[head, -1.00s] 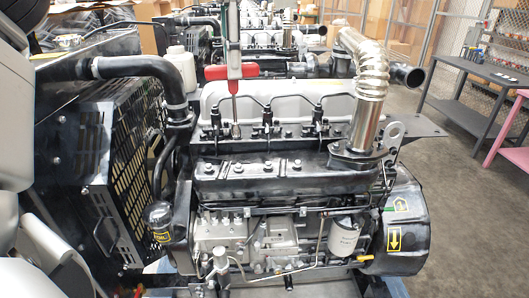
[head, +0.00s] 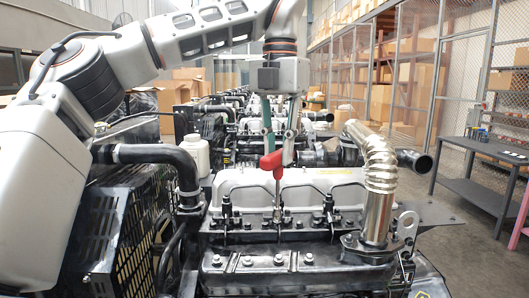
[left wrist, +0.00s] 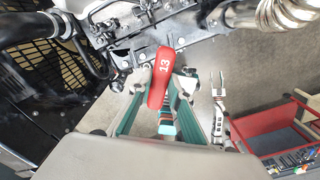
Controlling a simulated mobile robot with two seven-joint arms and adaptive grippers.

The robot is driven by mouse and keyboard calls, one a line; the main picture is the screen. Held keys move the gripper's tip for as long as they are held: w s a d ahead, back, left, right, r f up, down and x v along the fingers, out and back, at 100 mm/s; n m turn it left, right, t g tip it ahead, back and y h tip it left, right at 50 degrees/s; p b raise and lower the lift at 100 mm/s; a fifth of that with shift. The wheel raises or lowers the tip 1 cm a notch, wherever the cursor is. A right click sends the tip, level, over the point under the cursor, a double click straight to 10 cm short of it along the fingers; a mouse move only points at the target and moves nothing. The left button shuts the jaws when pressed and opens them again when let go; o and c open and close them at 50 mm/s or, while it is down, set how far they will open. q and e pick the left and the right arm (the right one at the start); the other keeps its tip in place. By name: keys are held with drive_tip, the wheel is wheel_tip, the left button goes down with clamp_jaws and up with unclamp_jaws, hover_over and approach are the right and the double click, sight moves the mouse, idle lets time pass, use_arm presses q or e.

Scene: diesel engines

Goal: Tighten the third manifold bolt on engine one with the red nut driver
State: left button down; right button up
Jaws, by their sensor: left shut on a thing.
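The near diesel engine (head: 330,225) has a black manifold (head: 345,278) along its front with a row of bolts. The third bolt from the left (head: 278,259) shows clear on its top. My left gripper (head: 277,155) is shut on the red nut driver (head: 271,162), whose shaft points straight down. The shaft's lower end is just above and behind that third bolt in the picture; I cannot tell whether it touches anything. In the left wrist view the red handle (left wrist: 162,75), marked 13, is between the fingers. A grey forked part (left wrist: 218,95), perhaps my right gripper, is right of it.
A shiny exhaust elbow (head: 377,190) rises at the engine's right. A black hose (head: 150,155) and radiator guard stand at the left. A red tool cart (left wrist: 265,125) shows in the wrist view. More engines line up behind; a dark table (head: 475,165) is at the right.

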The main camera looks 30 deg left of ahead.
sight(281, 177)
use_arm(q)
drive_tip(key=shift+w+d+n, duration=0.1)
drive_tip(key=shift+d+n, duration=0.2)
drive_tip(key=shift+f, duration=4.15)
drive_tip(key=shift+f+b, duration=0.35)
drive_tip(key=shift+f, duration=0.25)
